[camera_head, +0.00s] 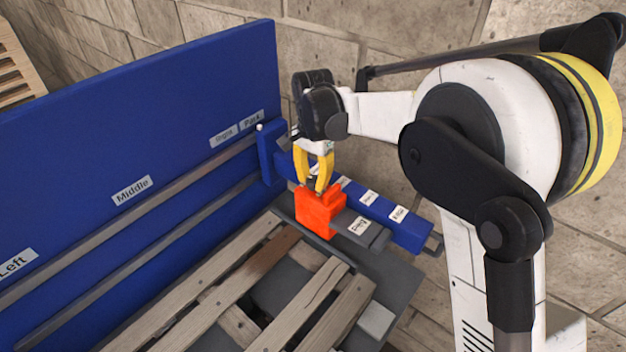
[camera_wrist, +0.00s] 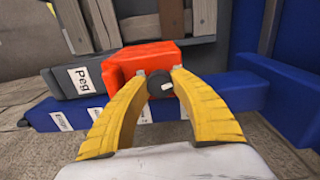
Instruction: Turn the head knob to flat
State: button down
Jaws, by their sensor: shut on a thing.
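The head is an orange-red block (camera_head: 319,212) on the end of a grey bar below the blue beam. It also shows in the wrist view (camera_wrist: 150,57). The knob (camera_wrist: 161,84) is a small dark round piece with a white mark on the near face of the orange block. My gripper (camera_head: 318,187) has two yellow fingers and reaches down to the block. In the wrist view its fingertips (camera_wrist: 160,72) are closed around the knob, one on each side.
A blue panel (camera_head: 120,140) with labels "Left", "Middle", "Right" and "Park" stands at the left. A labelled blue beam (camera_head: 405,228) and a grey bar marked "Peg" (camera_head: 352,232) lie beside the head. Wooden pallet slats (camera_head: 190,285) lie in front. A stone wall is behind.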

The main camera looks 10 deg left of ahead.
aim_at(313, 178)
jog(key=shift+m, duration=1.5)
jog(key=c, duration=1)
grip_release()
jog(key=shift+c, duration=0.2)
notch_tip(313, 178, up, 12)
